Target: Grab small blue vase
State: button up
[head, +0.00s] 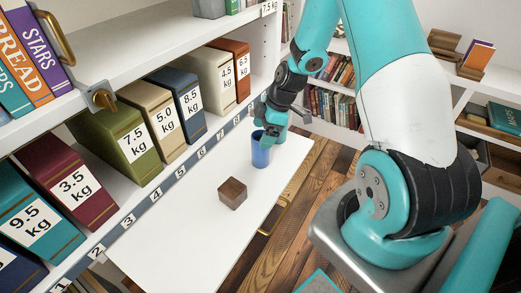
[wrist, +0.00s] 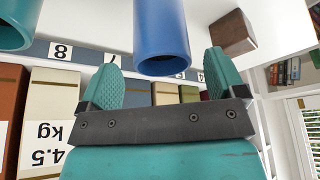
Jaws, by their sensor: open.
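The small blue vase (head: 261,153) stands upright on the white board below the shelf. In the wrist view the vase (wrist: 162,30) appears in the gap between my two teal fingertips, with space on both sides. My gripper (head: 270,118) is at the vase's top in the head view, partly hidden by my arm. In the wrist view my gripper (wrist: 162,62) is open, and no finger visibly touches the vase. I cannot tell how deep the vase sits between the fingers.
A teal vessel (wrist: 16,25) is beside the blue vase in the wrist view. A brown wooden cube (head: 232,193) lies on the white board (head: 180,240). Labelled weight binders, such as the green one (head: 130,140), line the shelf behind a numbered strip. The board's front is clear.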

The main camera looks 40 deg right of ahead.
aim_at(261, 150)
jog(key=x, duration=0.4)
jog(key=shift+s+f, duration=0.1)
jog(key=shift+f, duration=0.1)
jog(key=c, duration=1.1)
jog(key=shift+r, duration=0.15)
